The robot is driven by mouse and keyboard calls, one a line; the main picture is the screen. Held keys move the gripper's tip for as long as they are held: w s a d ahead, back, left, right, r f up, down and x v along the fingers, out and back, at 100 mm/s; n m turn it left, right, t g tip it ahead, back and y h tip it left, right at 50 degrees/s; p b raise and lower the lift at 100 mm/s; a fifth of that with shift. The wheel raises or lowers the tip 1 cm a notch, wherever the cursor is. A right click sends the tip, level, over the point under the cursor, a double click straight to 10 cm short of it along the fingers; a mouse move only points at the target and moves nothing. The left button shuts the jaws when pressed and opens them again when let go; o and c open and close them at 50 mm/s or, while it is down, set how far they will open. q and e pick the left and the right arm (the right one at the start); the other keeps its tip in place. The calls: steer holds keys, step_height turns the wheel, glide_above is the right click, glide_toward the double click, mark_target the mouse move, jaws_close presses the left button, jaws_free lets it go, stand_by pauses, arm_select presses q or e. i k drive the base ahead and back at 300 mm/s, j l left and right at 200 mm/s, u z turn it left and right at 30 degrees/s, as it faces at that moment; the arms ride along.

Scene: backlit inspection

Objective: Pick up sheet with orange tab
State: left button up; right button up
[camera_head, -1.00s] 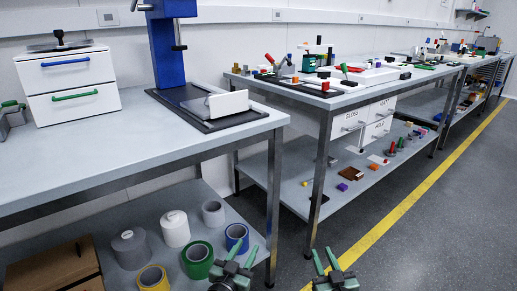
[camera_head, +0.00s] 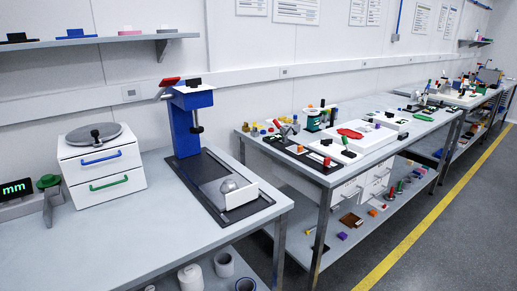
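I cannot make out a sheet with an orange tab for certain. A small orange piece (camera_head: 326,141) shows on the second bench, too small to tell what it is. Another orange piece (camera_head: 373,212) lies on the shelf under that bench. Neither of my grippers is in this view, so I cannot see whether they are open or shut.
The near bench (camera_head: 120,236) holds a white two-drawer cabinet (camera_head: 105,172), a blue column stand (camera_head: 185,135) on a dark mat and a green-topped gauge (camera_head: 49,190). A wall shelf (camera_head: 100,39) hangs above. The grey floor (camera_head: 455,245) with a yellow line is clear at right.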

mark_target(296, 149)
steer(key=i+l+u, duration=0.15)
steer(key=u, duration=0.2)
steer(key=i+l+u, duration=0.1)
steer(key=l+u, duration=0.25)
steer(key=i+l+u, duration=0.1)
steer(key=l+u, duration=0.3)
